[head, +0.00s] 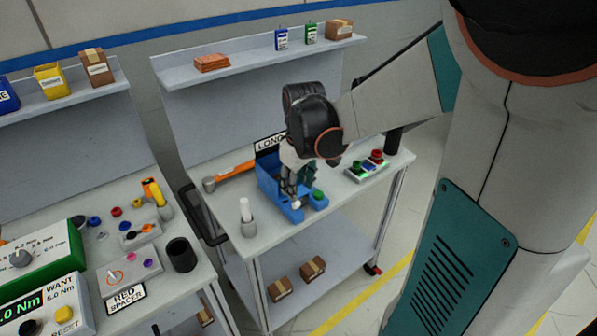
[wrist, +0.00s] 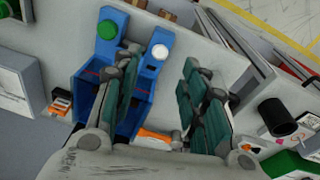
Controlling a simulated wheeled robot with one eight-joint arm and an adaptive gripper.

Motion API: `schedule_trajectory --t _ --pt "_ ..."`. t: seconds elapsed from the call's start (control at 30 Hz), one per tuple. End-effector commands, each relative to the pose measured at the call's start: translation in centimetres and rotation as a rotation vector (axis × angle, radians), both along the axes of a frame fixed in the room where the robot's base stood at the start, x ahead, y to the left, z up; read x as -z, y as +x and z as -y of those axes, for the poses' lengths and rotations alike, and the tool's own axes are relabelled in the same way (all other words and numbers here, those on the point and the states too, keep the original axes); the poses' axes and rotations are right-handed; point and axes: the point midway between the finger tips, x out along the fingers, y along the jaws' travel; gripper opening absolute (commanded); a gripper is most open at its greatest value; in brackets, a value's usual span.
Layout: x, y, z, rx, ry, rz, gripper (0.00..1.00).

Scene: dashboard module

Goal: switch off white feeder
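A blue feeder bin unit (head: 270,181) stands on the middle bench, with a white round button (head: 296,204) and a green round button (head: 319,196) on its front arms. In the wrist view, the blue unit (wrist: 146,110) shows with the white button (wrist: 160,51) and green button (wrist: 107,30) on separate arms. My gripper (wrist: 162,65) is open, its teal fingers spread. The left finger covers part of the blue unit, and the white button shows between the fingertips in the picture. I cannot tell whether they touch. In the head view, my gripper (head: 298,178) is over the unit.
A white cylinder in a grey cup (head: 248,222) stands left of the unit, and an orange-handled tool (head: 232,177) lies behind. A small box with green and red buttons (head: 367,167) sits to the right. A "LONG" sign (head: 268,142) is partly hidden behind my wrist.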

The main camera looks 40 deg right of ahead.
Motion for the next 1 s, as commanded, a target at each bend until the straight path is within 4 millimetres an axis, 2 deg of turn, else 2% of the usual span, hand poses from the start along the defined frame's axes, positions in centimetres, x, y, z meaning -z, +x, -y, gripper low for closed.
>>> schedule_trajectory --t 0.1,0.3,0.87,0.93,1.0 --pt "-2.0 -0.4 -0.1 0.0 0.0 0.0 0.4" --pt "-3.9 -0.6 -0.1 0.0 0.0 0.0 0.4" --pt "-4.4 -0.8 -0.3 -0.001 0.0 0.0 0.4" --pt "-4.5 -0.8 -0.6 -0.003 0.005 0.001 0.4" --pt "-4.8 -0.7 -1.9 -0.012 0.026 0.006 0.4"
